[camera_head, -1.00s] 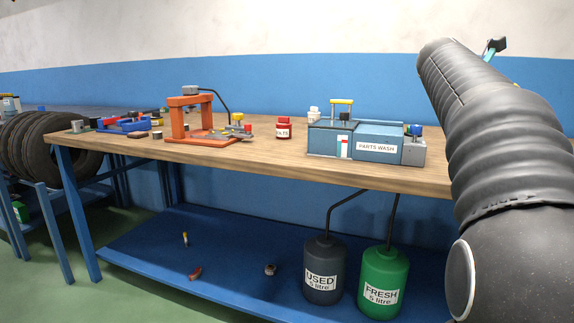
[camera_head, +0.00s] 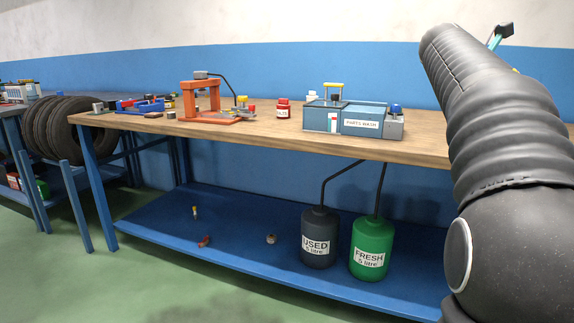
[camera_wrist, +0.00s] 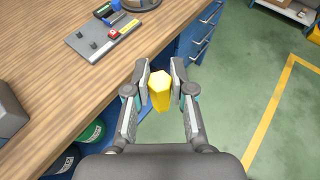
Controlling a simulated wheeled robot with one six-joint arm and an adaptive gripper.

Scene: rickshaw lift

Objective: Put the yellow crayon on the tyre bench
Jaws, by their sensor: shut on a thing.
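The yellow crayon (camera_wrist: 160,92) is held between the fingertips of my gripper (camera_wrist: 161,80) in the wrist view, beside the wooden bench edge and above the green floor. My gripper is shut on it. In the head view my arm fills the right side; only a part of the gripper (camera_head: 502,34) shows at the top right, and the crayon is mostly hidden behind the arm. At the far left a bench (camera_head: 12,109) with tyres (camera_head: 66,128) beside it is partly in view; I cannot tell for sure that it is the tyre bench.
The long wooden bench (camera_head: 262,127) carries an orange press (camera_head: 187,99), a red pot (camera_head: 283,108) and a blue parts washer (camera_head: 360,120). A black can (camera_head: 318,238) and a green can (camera_head: 371,247) stand on its blue lower shelf (camera_head: 150,227). Green floor is clear in front.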

